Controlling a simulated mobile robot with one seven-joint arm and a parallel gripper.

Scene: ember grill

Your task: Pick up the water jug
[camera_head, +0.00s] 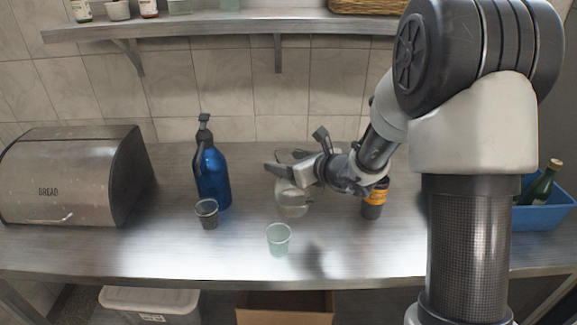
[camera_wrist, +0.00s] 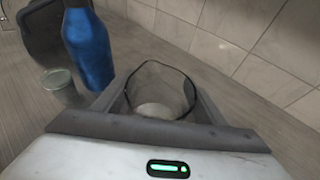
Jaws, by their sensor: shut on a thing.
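The water jug is a clear glass vessel (camera_head: 291,203) near the middle of the counter in the head view, partly hidden by my gripper (camera_head: 287,170). In the wrist view the jug's round rim and hollow inside (camera_wrist: 160,88) show between the two fingers of my gripper (camera_wrist: 160,104). The fingers are shut on the jug, one on each side of it. The jug looks about upright. I cannot tell whether its base touches the counter.
A blue bottle (camera_head: 212,178) and a dark cup (camera_head: 207,214) stand left of the jug. A pale green cup (camera_head: 278,239) stands in front. A dark-and-yellow container (camera_head: 374,202) is right of it. A bread box (camera_head: 70,180) and blue crate (camera_head: 545,217) flank the counter.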

